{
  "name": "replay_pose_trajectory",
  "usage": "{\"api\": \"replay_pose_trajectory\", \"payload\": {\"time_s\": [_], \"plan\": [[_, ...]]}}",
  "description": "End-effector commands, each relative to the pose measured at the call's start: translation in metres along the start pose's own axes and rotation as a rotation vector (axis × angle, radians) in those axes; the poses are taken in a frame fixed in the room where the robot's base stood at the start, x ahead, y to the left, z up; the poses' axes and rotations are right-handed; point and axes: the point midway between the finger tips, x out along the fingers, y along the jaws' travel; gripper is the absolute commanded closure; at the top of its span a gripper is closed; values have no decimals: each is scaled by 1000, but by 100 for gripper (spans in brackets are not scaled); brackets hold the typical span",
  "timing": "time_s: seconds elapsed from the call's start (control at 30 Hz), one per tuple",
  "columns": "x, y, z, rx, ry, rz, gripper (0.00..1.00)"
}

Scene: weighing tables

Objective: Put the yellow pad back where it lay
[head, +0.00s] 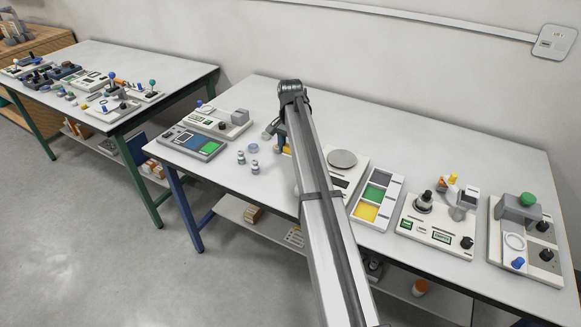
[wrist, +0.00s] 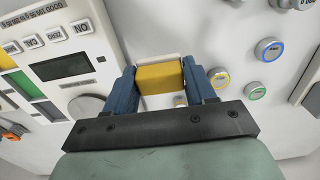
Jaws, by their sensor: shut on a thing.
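The yellow pad (wrist: 160,78) is between the two blue fingers of my gripper (wrist: 160,82) in the wrist view. The gripper is shut on it, with a finger on each side. In the head view a bit of the yellow pad (head: 284,150) shows beside my arm, above the table between the small jars and the scale. My gripper (head: 275,136) is mostly hidden there by my arm. Whether the pad touches the table is unclear. A pale edge shows just behind the pad in the wrist view.
A scale (head: 342,159) with a round plate stands right of my arm, partly hidden. Beside it lies a tray (head: 391,190) with grey, green and yellow sections. Several small jars (head: 254,166) stand left of the gripper, near a grey device (head: 174,147). More devices fill the right end.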

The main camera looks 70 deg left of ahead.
Motion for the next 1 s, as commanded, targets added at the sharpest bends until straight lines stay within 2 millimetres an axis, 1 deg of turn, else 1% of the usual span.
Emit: {"api": "replay_pose_trajectory", "payload": {"time_s": [0.03, 0.2, 0.37, 0.6, 0.7, 1.0], "plan": [[10, 1, 1, 0, -2, 2, 74], [35, 0, 0, -1, -1, 1, 74], [45, 0, 0, -2, -1, 1, 74], [73, 0, 0, -2, -2, 1, 74], [77, 0, 0, -2, -1, 1, 74], [78, 0, 0, -2, -1, 0, 74]]}}
